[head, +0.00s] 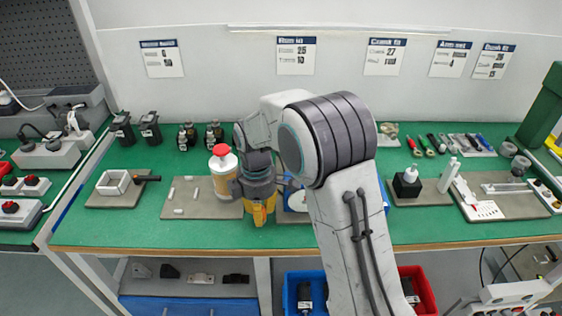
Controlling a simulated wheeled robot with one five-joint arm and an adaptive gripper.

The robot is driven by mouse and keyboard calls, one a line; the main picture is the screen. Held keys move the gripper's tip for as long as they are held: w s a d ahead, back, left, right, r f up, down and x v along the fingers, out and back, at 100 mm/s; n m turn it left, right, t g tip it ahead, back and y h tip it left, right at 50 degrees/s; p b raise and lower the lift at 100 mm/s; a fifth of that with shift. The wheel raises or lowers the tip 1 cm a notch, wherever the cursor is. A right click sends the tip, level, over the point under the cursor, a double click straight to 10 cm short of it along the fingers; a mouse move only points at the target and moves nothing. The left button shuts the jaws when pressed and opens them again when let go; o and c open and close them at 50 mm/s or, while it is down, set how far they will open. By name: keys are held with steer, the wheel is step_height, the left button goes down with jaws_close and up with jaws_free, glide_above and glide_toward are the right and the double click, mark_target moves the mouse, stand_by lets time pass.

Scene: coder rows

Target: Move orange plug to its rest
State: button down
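My gripper (258,213) hangs low over the green bench, just right of a tan cylinder with a red cap (222,165). Its lower end shows orange-yellow parts close together. I cannot tell whether these are its fingers or the orange plug, nor whether the gripper is open or shut. No separate orange plug can be made out. The rest for the plug cannot be identified; a beige board (200,208) with small pale pegs lies under and left of my gripper. My arm hides part of the bench to the right.
A board with a white open box (113,182) lies at the left. Right of my arm is a board with a black block and white bottle (407,182). Several tools (440,145) lie at the back right. Blue (304,290) and red (418,288) bins stand below the front edge.

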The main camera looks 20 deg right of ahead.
steer(key=shift+f, duration=0.25)
stand_by(0.8)
steer(key=c, duration=1.1)
jaws_free()
steer(key=shift+o, duration=0.2)
steer(key=shift+r, duration=0.2)
steer(key=shift+r+p, duration=2)
steer(key=shift+r, duration=0.35)
steer(key=shift+o, duration=0.6)
steer(key=o, duration=0.5)
